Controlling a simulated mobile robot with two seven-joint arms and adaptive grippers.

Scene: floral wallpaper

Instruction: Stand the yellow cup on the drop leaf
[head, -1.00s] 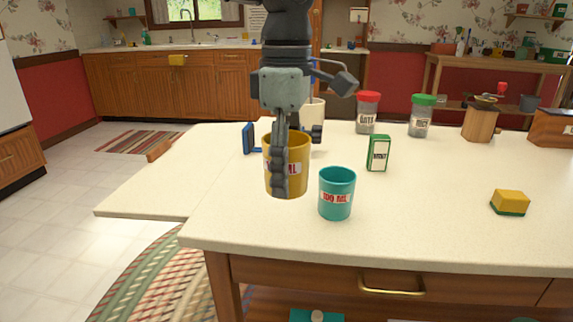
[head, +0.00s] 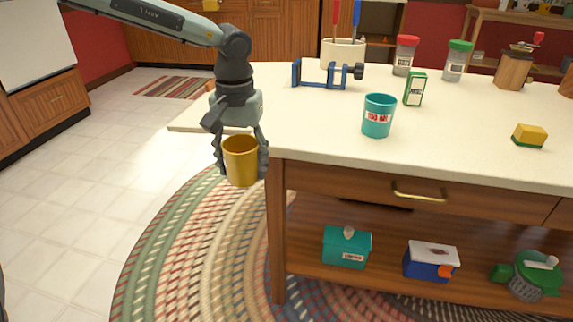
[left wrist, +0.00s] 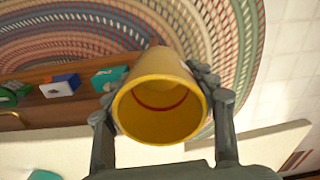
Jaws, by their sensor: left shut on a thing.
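The yellow cup (head: 241,172) is held upright by my left gripper (head: 241,160), which is shut on it with one finger on each side. In the head view both show in front of the table's left corner, over the braided rug. The drop leaf (head: 193,120) is the pale flap at the table's left, partly hidden behind my left gripper. In the left wrist view the cup (left wrist: 158,65) shows its open mouth between the fingers, with the leaf (left wrist: 270,140) at lower right. My right gripper is not in view.
On the tabletop (head: 320,130) stand a teal cup (head: 378,116), a green box (head: 414,90), a blue clamp-like frame (head: 325,84) and a yellow sponge (head: 529,135). Jars and a utensil crock stand behind. The visible part of the leaf is bare.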

